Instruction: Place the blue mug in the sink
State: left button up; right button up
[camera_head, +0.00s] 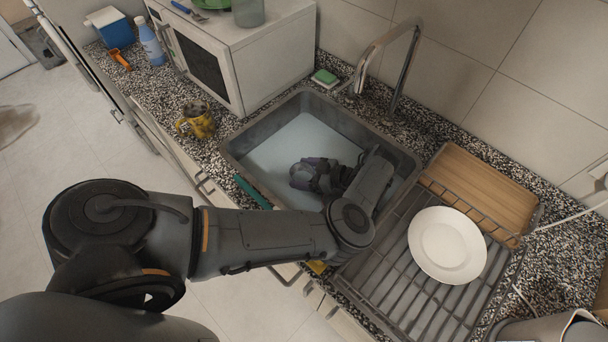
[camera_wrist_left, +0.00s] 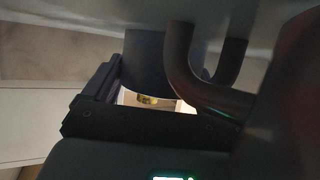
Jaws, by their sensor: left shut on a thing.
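My left gripper (camera_head: 314,177) hangs over the sink (camera_head: 238,146), pointing down into it, near the middle of the basin. It is shut on a dark thing. In the left wrist view this looks like a mug (camera_wrist_left: 150,62) with a curved handle, close to the gripper (camera_wrist_left: 150,105); its blue colour is hard to make out in the shade. In the head view the mug is mostly hidden by my gripper and arm. I cannot tell whether it touches the sink floor. My right gripper is not in view.
A yellow mug (camera_head: 199,123) stands on the counter left of the sink. The faucet (camera_head: 385,55) rises behind the basin, with a sponge (camera_head: 325,78) beside it. A dish rack (camera_head: 385,290) with a white plate (camera_head: 447,245) is at the right. The basin's left part is clear.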

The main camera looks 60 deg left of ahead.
pick_arm(q)
jog(key=shift+w+f, duration=0.1)
jog(key=shift+f+b, duration=0.25)
jog(key=shift+b, duration=0.05)
jog(key=o, duration=1.1)
jog(key=shift+c, duration=0.2)
jog(key=shift+r, duration=0.1)
jog(key=shift+r, duration=0.1)
jog(key=shift+w+d, duration=0.1)
jog(key=shift+d, duration=0.05)
jog(key=shift+b+v, duration=1)
jog(key=shift+v, duration=1.6)
